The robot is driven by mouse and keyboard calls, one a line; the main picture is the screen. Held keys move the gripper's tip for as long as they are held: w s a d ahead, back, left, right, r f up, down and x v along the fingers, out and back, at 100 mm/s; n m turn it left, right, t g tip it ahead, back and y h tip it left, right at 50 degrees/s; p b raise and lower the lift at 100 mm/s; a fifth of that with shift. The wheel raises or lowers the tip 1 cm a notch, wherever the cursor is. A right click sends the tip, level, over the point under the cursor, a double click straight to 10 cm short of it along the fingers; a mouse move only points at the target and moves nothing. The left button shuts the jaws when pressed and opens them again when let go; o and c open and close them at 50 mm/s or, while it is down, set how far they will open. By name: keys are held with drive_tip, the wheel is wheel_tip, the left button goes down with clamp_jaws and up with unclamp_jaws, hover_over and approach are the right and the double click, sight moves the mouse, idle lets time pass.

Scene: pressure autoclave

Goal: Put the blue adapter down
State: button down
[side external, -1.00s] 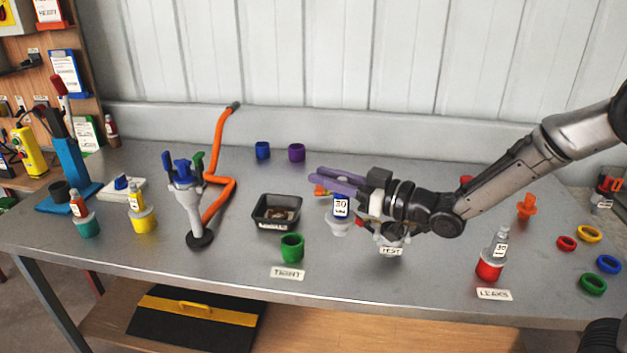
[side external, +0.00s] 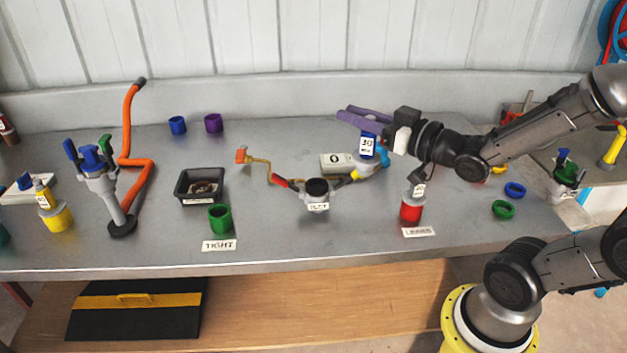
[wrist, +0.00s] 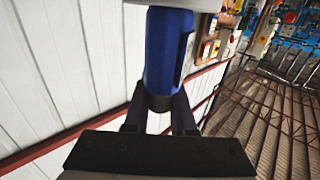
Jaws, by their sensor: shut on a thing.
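The blue adapter (side external: 368,128) is upright in my gripper (side external: 352,115), with a white label reading 30 and a pale grey lower end. My gripper's purple fingers are shut on its upper blue part. In the wrist view, the blue adapter (wrist: 168,55) stands between the two dark fingers (wrist: 160,118). In the side view it is right of and behind the grey TEST holder (side external: 318,198). The adapter's lower end overlaps a light blue part (side external: 384,156); I cannot tell whether it touches anything below.
A white plate marked 0 (side external: 333,160) lies just left of the adapter. The red-based bottle (side external: 411,208) at LEAKS stands to the right front. A green cup (side external: 219,218), black tray (side external: 183,197) and grey stand (side external: 108,195) are left.

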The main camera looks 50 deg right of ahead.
drive_tip(key=shift+w+d+f, duration=0.25)
drive_tip(key=shift+w+f, duration=1.9)
drive_tip(key=shift+w, duration=0.1)
drive_tip(key=shift+w+d+f, duration=0.3)
drive_tip(key=shift+w+f, duration=1.8)
drive_tip(key=shift+w, duration=0.15)
drive_tip(key=shift+w+d+f, duration=0.25)
drive_tip(key=shift+w+f, duration=1.9)
drive_tip(key=shift+w, duration=0.1)
drive_tip(key=shift+f, duration=0.3)
drive_tip(key=c, duration=0.7)
unclamp_jaws()
drive_tip(key=shift+c, duration=0.2)
